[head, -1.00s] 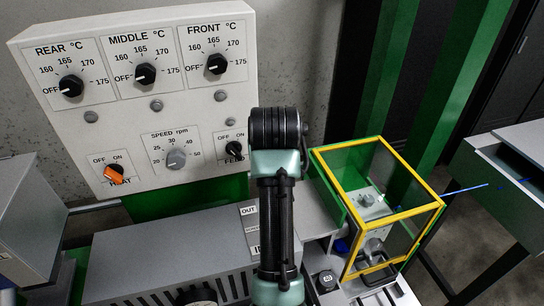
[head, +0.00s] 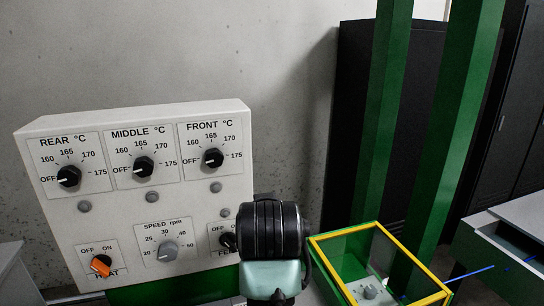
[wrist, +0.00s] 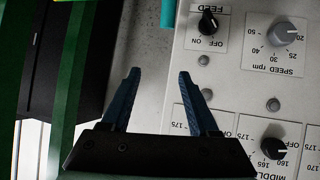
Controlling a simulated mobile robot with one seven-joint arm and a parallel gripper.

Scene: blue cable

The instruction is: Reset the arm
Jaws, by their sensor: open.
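My gripper (wrist: 158,76) shows in the wrist view with its two dark blue fingers apart and nothing between them. The control panel appears upside down there, to the right of the fingers. In the head view, my arm (head: 270,240) rises from the bottom edge in front of the panel's lower right corner, partly covering the FEED knob (head: 229,240). The gripper itself cannot be made out in the head view. A blue cable (head: 470,273) runs from the yellow-edged guard (head: 330,236) towards the grey unit at right.
The white control panel (head: 120,118) carries REAR, MIDDLE and FRONT knobs, a grey SPEED knob (head: 167,252) and an orange HEAT switch (head: 101,265). Green posts (head: 450,130) stand behind the guard. A grey unit (head: 490,245) is at right. The wall above the panel is clear.

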